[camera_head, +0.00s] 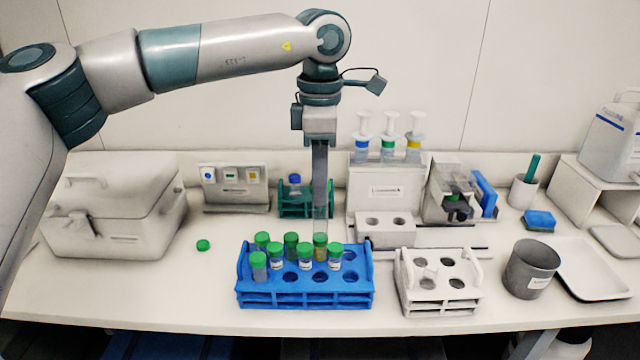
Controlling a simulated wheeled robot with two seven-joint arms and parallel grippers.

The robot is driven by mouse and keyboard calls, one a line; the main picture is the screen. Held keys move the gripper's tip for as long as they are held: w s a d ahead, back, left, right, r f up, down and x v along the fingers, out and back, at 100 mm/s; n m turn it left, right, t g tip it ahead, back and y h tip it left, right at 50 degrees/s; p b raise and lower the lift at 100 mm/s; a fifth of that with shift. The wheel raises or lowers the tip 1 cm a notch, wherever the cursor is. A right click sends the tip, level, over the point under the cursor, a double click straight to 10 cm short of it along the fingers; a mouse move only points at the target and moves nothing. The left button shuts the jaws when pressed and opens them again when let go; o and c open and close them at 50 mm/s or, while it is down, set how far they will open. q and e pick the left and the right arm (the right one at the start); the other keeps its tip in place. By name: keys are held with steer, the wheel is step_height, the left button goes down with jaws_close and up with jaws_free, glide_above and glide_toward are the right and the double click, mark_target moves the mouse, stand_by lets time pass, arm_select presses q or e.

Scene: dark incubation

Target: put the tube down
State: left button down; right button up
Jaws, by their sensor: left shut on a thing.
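My left gripper (320,203) points straight down above the back of the blue rack (305,299). It is shut on a pale, see-through tube (320,217) that shows below the fingers. The lower end of this tube is hidden behind a green-capped tube (320,247), so I cannot tell whether it sits in a hole. Several other green-capped tubes (259,266) stand upright in the blue rack, and some front holes are empty. A loose green cap (203,245) lies on the table to the left. My right gripper is not in view.
A white rack (440,305) with a clear item (429,275) stands right of the blue rack. A grey cup (531,270) and white tray (598,285) are farther right. A closed white box (115,205) stands left. The table's front left is clear.

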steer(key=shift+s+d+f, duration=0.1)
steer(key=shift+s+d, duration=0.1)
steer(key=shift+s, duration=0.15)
